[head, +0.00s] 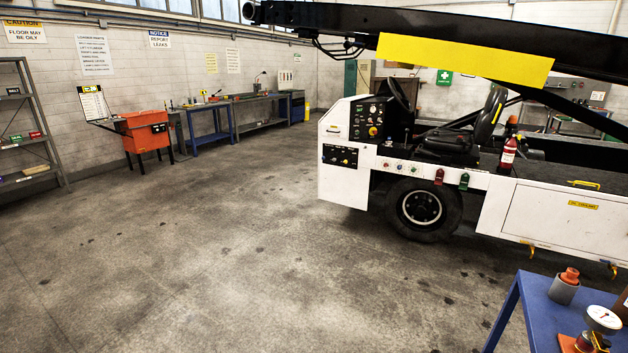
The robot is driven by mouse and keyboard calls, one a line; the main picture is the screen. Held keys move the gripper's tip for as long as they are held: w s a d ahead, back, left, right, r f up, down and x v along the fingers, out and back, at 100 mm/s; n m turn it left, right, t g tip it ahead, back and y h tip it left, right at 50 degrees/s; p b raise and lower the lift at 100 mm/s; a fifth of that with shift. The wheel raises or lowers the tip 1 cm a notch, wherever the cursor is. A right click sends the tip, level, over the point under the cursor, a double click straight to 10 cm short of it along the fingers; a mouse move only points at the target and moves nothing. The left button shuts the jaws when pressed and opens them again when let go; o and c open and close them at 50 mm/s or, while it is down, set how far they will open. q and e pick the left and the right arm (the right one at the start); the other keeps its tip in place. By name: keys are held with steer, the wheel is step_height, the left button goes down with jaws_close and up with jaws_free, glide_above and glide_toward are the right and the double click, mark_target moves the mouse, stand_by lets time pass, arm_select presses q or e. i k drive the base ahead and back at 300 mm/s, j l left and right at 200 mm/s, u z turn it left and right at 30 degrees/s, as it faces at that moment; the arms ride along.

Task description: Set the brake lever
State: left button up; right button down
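The white belt loader (343,187) stands on the right side of the head view. Its open driver's station has a dark steering wheel (399,94) and a black seat (447,145). A black control panel (369,121) with gauges and a red knob is at its front, with another dark panel (340,156) below. I cannot make out which part is the brake lever; the area between panel and seat is dark and small. Neither of my grippers is in view.
Open concrete floor (200,260) lies between me and the loader. A blue table (540,315) with a gauge (603,319) stands at the lower right. The raised conveyor boom (330,18) overhangs the loader. A shelf (30,130) and orange cabinet (147,137) stand left.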

mark_target(419, 150)
steer(key=i+l+z, duration=0.2)
steer(key=i, duration=0.35)
steer(key=i+z, duration=0.15)
steer(key=i, duration=0.35)
steer(key=i+z, duration=0.2)
steer(key=i, duration=0.35)
steer(key=i+z, duration=0.2)
steer(key=i, duration=0.35)
steer(key=i+j+z, duration=0.2)
steer(key=i, duration=0.35)
steer(key=i+j+z, duration=0.15)
steer(key=i, duration=0.35)
